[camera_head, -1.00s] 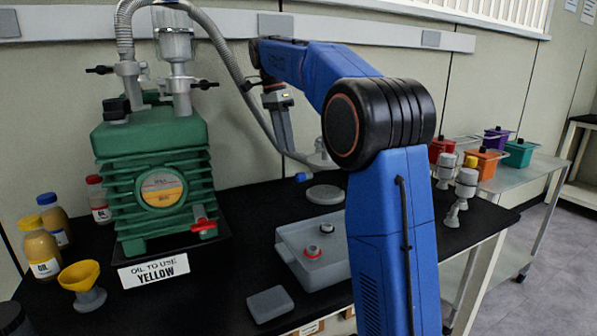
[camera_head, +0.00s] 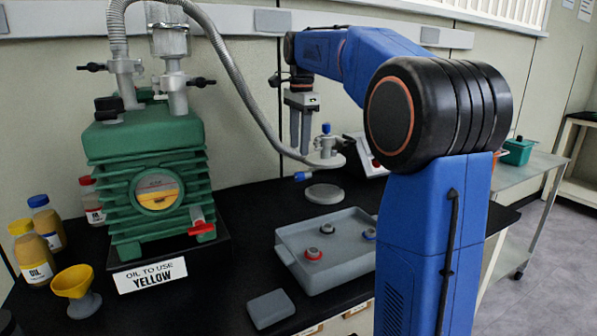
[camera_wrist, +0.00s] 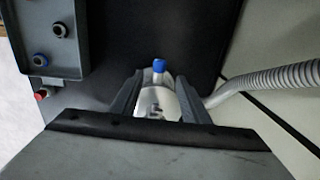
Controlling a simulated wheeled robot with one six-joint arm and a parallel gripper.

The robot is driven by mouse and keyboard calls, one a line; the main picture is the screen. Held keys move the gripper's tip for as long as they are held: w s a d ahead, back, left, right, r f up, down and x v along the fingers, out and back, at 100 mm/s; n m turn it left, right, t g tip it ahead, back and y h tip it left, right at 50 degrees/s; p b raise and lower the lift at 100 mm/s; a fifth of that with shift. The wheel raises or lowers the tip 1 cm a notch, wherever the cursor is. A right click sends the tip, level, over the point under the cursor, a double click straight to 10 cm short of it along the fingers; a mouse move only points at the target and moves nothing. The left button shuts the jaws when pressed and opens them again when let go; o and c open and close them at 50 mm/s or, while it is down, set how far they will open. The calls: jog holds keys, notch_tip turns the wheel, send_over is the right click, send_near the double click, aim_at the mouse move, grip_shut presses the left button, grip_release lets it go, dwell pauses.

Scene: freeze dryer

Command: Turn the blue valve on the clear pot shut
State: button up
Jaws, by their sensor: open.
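A round grey lid (camera_head: 325,160) with the hose joined to it sits above a grey disc (camera_head: 324,193) on the bench. Clear pot walls between them are too faint to make out. A blue knob (camera_head: 326,128) stands upright on the lid, and a blue-tipped fitting (camera_head: 302,176) juts from its near left side. My gripper (camera_head: 301,150) points down, open, with its fingers just left of the upright knob. In the wrist view, a blue knob (camera_wrist: 159,66) shows just beyond a pale body between the open fingers. I cannot tell whether they touch it.
A green pump (camera_head: 145,185) stands left, and its grey corrugated hose (camera_head: 240,95) arches close to my gripper. A grey tray (camera_head: 285,240) with red, grey and blue ringed knobs is in front of the lid. Oil bottles (camera_head: 35,252) and a yellow funnel (camera_head: 75,281) stand far left.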

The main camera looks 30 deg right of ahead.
aim_at(299, 176)
jog(key=f, duration=0.9)
jog(key=shift+w+f, duration=0.25)
jog(key=shift+w, duration=0.05)
jog(key=shift+c, duration=0.4)
jog(key=c, duration=1)
